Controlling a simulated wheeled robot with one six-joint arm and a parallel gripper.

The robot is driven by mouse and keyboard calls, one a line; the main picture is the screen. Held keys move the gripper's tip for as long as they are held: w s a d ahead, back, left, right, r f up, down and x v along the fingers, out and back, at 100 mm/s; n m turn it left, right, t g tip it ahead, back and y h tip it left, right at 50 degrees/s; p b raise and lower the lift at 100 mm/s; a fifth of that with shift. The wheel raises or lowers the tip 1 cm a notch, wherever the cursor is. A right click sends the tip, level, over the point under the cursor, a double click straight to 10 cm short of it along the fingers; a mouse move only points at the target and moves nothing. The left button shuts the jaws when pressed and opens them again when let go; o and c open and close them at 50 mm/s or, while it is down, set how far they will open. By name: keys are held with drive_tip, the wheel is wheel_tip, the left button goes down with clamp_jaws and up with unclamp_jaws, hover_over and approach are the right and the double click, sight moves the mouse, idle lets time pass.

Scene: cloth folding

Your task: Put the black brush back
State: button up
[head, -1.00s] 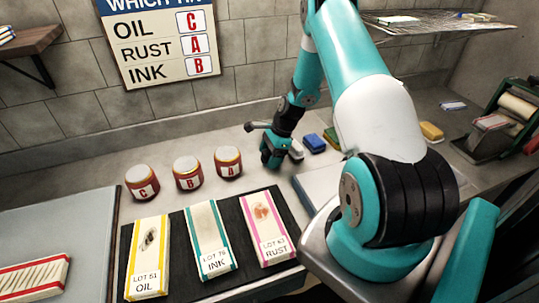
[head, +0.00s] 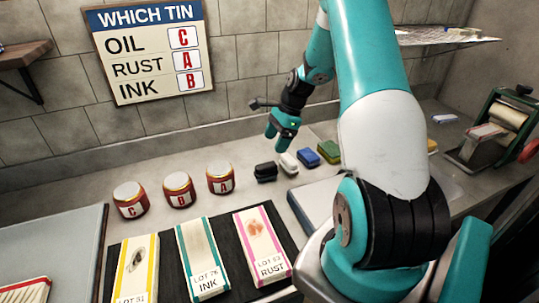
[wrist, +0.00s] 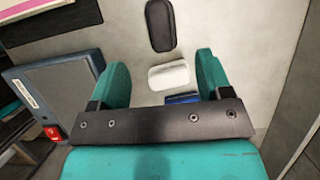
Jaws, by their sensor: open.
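The black brush (head: 265,172) lies flat on the counter at the left end of a row of brushes, beside the white brush (head: 288,163) and apart from it. My gripper (head: 279,132) is open and empty, raised above the counter behind the row. In the wrist view the black brush (wrist: 160,25) lies beyond my fingertips, near the top edge. The white brush (wrist: 168,76) shows between my open fingers (wrist: 160,78), below them on the counter.
A blue brush (head: 307,158) and a green brush (head: 329,152) continue the row to the right. Three tins, C (head: 130,198), B (head: 179,189) and A (head: 220,177), stand left of the black brush. A grey flat case (wrist: 55,95) lies nearby.

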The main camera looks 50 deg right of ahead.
drive_tip(key=s+a+r+n, duration=0.1)
drive_tip(key=a+r+n, duration=0.4)
drive_tip(key=a, duration=0.3)
drive_tip(key=s+a+r+n+g, duration=0.1)
drive_tip(key=a+r+n, duration=0.35)
drive_tip(key=a, duration=0.35)
drive_tip(key=s+a+r+n, duration=0.1)
drive_tip(key=a+r+n, duration=0.45)
drive_tip(key=a, duration=0.35)
drive_tip(key=s+a+r+n, duration=0.2)
drive_tip(key=s+a+n, duration=0.4)
drive_tip(key=s, duration=0.3)
drive_tip(key=s+a+r+n+g, duration=0.1)
drive_tip(key=s+a+r+n, duration=0.1)
drive_tip(key=s+a+n, duration=0.4)
drive_tip(key=s+n, duration=0.2)
drive_tip(key=n, duration=0.1)
drive_tip(key=shift+s+a, duration=0.35)
drive_tip(key=shift+a, duration=0.05)
